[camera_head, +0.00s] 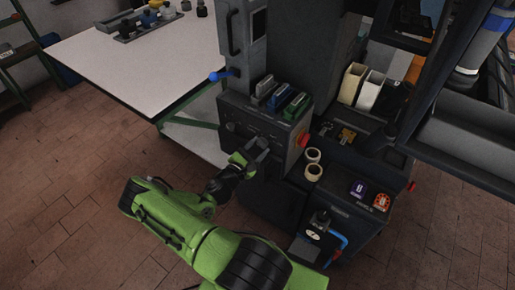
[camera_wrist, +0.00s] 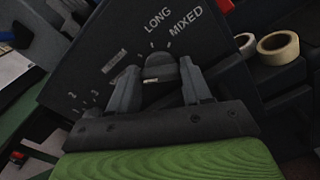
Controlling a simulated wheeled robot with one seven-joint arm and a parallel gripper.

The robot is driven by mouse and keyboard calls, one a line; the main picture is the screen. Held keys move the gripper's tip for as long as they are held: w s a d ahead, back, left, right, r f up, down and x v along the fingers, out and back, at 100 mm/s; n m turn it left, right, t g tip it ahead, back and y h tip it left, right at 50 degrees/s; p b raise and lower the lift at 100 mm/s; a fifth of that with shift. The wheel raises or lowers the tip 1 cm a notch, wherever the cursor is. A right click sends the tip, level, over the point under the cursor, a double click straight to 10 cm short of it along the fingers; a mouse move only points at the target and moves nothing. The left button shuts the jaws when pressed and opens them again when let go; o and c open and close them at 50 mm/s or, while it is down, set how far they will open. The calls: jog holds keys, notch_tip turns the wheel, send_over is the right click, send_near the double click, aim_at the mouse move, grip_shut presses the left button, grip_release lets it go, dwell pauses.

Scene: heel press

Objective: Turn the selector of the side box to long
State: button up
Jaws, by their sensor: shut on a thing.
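The side box (camera_head: 262,122) is a dark grey housing. In the wrist view its face (camera_wrist: 90,62) fills the upper picture, with white lettering that reads LONG and MIXED and a smaller label to the left too slanted to read. The selector (camera_wrist: 161,68) is a dark rounded knob below those words. My gripper (camera_wrist: 158,74) has one finger on each side of the knob and is shut on it. A small pale mark shows at the knob's lower edge; which setting it points to I cannot tell. In the head view my gripper (camera_head: 252,157) is at the box's front face, hiding the selector.
Two tape rolls (camera_head: 313,163) lie to the right.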

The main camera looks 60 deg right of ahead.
jog(key=shift+c, duration=0.8)
jog(key=shift+m, duration=0.3)
jog(key=m, duration=0.3)
jog(key=shift+f, duration=0.1)
jog(key=m+b, duration=0.1)
jog(key=m, duration=0.3)
jog(key=shift+s, duration=0.1)
jog(key=m, duration=0.4)
jog(key=shift+f+m+b, duration=0.2)
jog(key=shift+m+b, duration=0.2)
jog(key=shift+f+m+b, duration=0.1)
jog(key=shift+m+b, duration=0.3)
jog(key=shift+m, duration=1.3)
